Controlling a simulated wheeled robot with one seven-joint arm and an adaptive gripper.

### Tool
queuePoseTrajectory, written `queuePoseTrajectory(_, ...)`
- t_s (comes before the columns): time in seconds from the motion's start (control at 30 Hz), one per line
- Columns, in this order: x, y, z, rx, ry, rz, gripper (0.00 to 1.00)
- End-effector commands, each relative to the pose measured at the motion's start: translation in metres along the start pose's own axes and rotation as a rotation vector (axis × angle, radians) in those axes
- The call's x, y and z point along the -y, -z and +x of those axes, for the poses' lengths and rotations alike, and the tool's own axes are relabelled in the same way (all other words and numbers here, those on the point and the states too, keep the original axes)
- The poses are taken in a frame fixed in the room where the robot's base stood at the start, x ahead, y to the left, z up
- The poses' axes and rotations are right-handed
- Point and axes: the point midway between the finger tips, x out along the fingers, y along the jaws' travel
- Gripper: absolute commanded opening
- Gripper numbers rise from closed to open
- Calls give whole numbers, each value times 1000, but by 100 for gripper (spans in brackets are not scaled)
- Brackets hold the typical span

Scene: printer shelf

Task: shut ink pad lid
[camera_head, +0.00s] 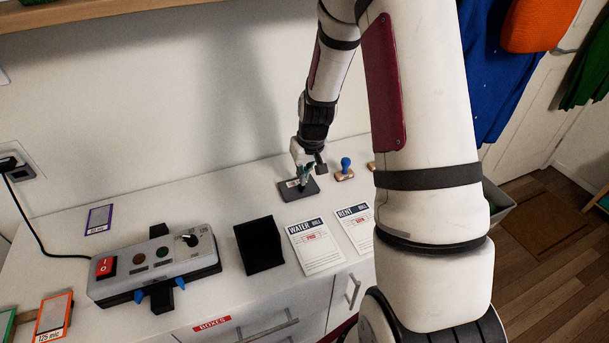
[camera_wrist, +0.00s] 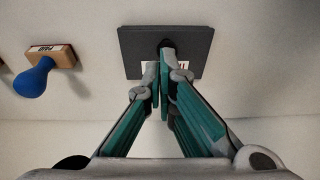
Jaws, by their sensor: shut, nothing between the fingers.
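The ink pad (camera_head: 286,194) is a dark grey flat rectangle on the white counter, near the wall. It also shows in the wrist view (camera_wrist: 203,40), with a small round dark spot or knob on top and a white label with red marking partly hidden by my fingers. My gripper (camera_head: 304,184) points down at the pad from above. In the wrist view my gripper's fingertips (camera_wrist: 164,72) are together and empty over the label. I cannot tell whether they touch the pad. The pad looks flat, with no raised lid clearly visible; the fingers hide part of it.
A blue-handled stamp (camera_head: 345,169) stands right of the pad, also in the wrist view (camera_wrist: 35,77). A grey machine (camera_head: 155,265) sits left.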

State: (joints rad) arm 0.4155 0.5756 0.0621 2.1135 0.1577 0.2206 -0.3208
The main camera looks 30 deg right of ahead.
Motion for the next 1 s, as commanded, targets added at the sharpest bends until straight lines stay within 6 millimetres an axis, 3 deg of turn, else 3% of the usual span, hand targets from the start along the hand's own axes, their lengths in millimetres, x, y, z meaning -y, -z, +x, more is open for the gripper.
queuePoseTrajectory(0.17,1,2,-16,-2,0,-1,0)
queuePoseTrajectory(0.7,2,-2,-115,-2,-1,-1,0)
queuePoseTrajectory(1.0,2,-5,-136,0,0,-1,0)
